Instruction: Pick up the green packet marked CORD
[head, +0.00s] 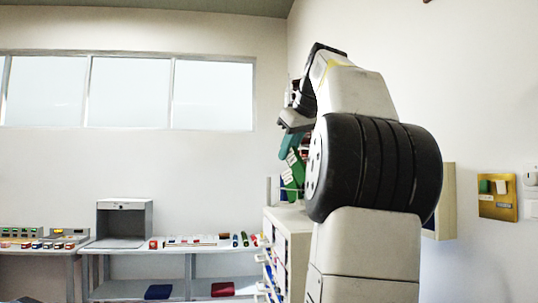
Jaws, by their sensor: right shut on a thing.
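My right arm rises on the right of the head view and bends over at the top. Its gripper (292,122) points down above a white drawer cabinet and is shut. A green packet (296,172) with white marking hangs tilted just below the jaws, its upper part teal in the light. The gripper appears to hold it; the marking is too small to read. My arm hides part of the packet's right side. My left gripper is not in view.
The white drawer cabinet (293,222) stands under the packet, with a dark blue item behind it. A grey table (215,251) at the back holds a grey box (124,221) and several small coloured items. A yellow panel (497,198) hangs on the right wall.

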